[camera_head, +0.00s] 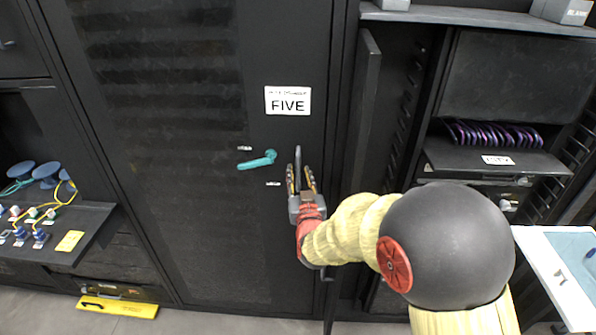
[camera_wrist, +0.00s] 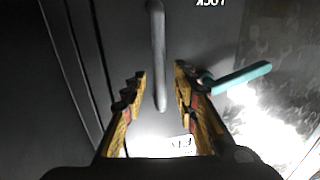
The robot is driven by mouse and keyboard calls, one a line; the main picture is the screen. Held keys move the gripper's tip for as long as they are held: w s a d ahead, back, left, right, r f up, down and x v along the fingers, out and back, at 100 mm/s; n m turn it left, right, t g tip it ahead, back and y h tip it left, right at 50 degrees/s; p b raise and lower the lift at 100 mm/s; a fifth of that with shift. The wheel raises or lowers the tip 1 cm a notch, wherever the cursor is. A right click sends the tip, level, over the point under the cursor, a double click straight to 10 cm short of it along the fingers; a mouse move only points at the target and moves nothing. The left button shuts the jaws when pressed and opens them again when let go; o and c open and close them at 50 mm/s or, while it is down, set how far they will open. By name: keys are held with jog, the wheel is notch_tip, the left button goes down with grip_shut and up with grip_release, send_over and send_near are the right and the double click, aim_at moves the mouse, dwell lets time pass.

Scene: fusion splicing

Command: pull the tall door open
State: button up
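The tall black door (camera_head: 215,230) fills the middle of the head view and carries a white "FIVE" label (camera_head: 288,100). It looks closed. A teal lever handle (camera_head: 257,160) lies roughly level on it; the lever also shows in the wrist view (camera_wrist: 238,78). Right of it stands a grey upright pull bar (camera_head: 297,157), seen in the wrist view too (camera_wrist: 158,50). My gripper (camera_head: 300,176) is at the bar. In the wrist view, its open fingers (camera_wrist: 160,77) lie either side of the bar's end, with gaps on both sides. Contact with the door cannot be told.
On the right is an open rack with a narrow black panel (camera_head: 367,105) standing out at its left edge and purple cables (camera_head: 495,134) on a shelf. A white-edged table (camera_head: 548,275) stands lower right. A yellow object (camera_head: 117,306) lies on the floor at the door's lower left.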

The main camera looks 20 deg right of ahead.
jog(key=shift+w+d, duration=0.15)
jog(key=shift+w, duration=1.2)
jog(key=shift+c, duration=0.9)
grip_shut()
